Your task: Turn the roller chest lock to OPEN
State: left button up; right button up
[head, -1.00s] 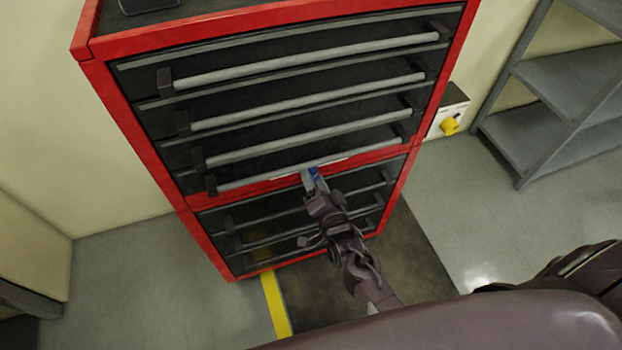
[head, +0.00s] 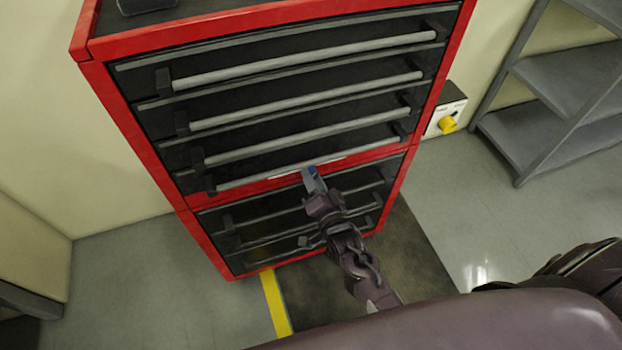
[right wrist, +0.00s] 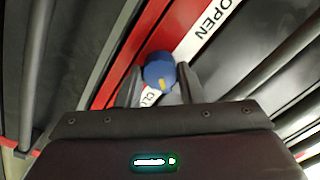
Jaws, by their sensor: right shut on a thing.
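The roller chest (head: 140,134) is red with dark drawers and stands in the head view's left and centre. Its lock is a small blue knob (right wrist: 159,71) with a yellow mark, on the red strip (right wrist: 135,60) between drawer groups. It shows as a blue spot in the head view (head: 313,169). A white label reads OPEN (right wrist: 212,24) on one side of the knob and starts "CLO" on the other, partly hidden. The yellow mark sits on the knob's lower side, toward "CLO". My right gripper (right wrist: 158,82) is shut on the knob, one finger on each side. My left gripper is out of view.
Long grey drawer handles (head: 305,58) stick out above and below the red strip. Grey shelves (head: 560,85) stand at the right. Floor left of the chest is clear.

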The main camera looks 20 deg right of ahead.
jog(key=shift+w+a+r+n+p, duration=0.15)
jog(key=shift+n+p, duration=0.6)
jog(key=shift+n, duration=2.1)
jog(key=shift+d+r+n+p, duration=0.15)
jog(key=shift+n+p, duration=0.6)
jog(key=shift+n, duration=2.15)
jog(key=shift+w+a+r+n+p, duration=0.15)
jog(key=shift+n+p, duration=0.6)
jog(key=shift+n, duration=2.1)
jog(key=shift+s, duration=0.1)
jog(key=o, duration=0.9)
jog(key=shift+c, duration=0.2)
jog(key=shift+o, duration=0.7)
jog(key=shift+f, duration=0.25)
jog(key=shift+s, duration=0.1)
